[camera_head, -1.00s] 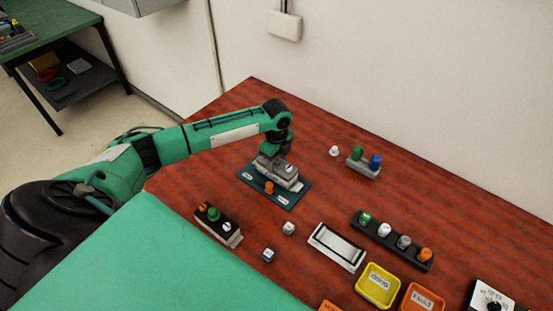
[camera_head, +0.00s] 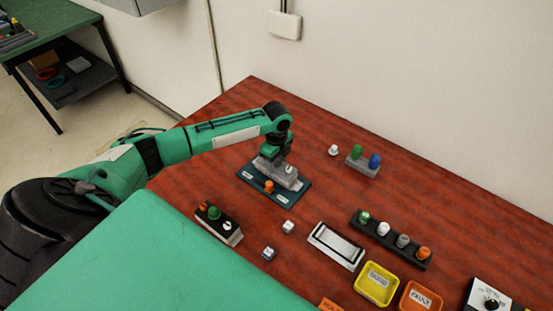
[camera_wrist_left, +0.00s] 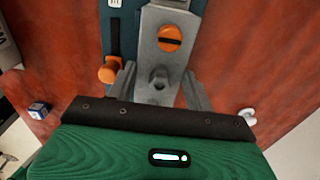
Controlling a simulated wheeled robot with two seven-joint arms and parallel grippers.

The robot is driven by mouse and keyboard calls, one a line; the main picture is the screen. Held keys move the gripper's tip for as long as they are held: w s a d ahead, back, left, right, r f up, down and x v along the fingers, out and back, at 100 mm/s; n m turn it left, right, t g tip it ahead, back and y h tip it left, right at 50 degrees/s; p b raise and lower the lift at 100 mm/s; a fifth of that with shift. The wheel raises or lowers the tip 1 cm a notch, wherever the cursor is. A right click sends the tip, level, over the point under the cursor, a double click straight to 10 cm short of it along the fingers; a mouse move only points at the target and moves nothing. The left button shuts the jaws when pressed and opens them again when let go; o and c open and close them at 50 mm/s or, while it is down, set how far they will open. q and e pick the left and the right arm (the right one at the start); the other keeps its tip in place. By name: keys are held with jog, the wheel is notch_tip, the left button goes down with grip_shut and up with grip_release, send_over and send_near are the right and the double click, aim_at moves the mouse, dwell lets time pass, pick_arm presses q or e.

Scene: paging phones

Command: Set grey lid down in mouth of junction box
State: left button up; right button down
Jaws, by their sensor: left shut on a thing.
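My left gripper (camera_head: 277,155) points down over a teal plate (camera_head: 248,176) on the table. In the left wrist view, its two fingers (camera_wrist_left: 160,82) are closed around the near end of a grey metal piece, which looks like the grey lid (camera_wrist_left: 150,50). In the head view, the grey piece (camera_head: 291,181) is over the plate, partly hidden by the gripper. I cannot tell whether it touches what is below. No junction box mouth shows clearly; the gripper and grey piece hide that spot. My right gripper is not in view.
An orange knob (camera_head: 269,187) stands on the plate, close to the gripper. Nearby are a button block (camera_head: 225,228), small cubes (camera_head: 288,227), a pale black-trimmed tray (camera_head: 337,245) and a dark strip of knobs (camera_head: 391,240).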

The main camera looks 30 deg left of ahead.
pick_arm(q)
jog(key=o, duration=1.4)
jog(key=shift+r, duration=0.1)
notch_tip(320, 180, up, 6)
jog(key=p, duration=0.6)
jog(key=shift+r+p, duration=0.1)
jog(key=shift+p, duration=0.2)
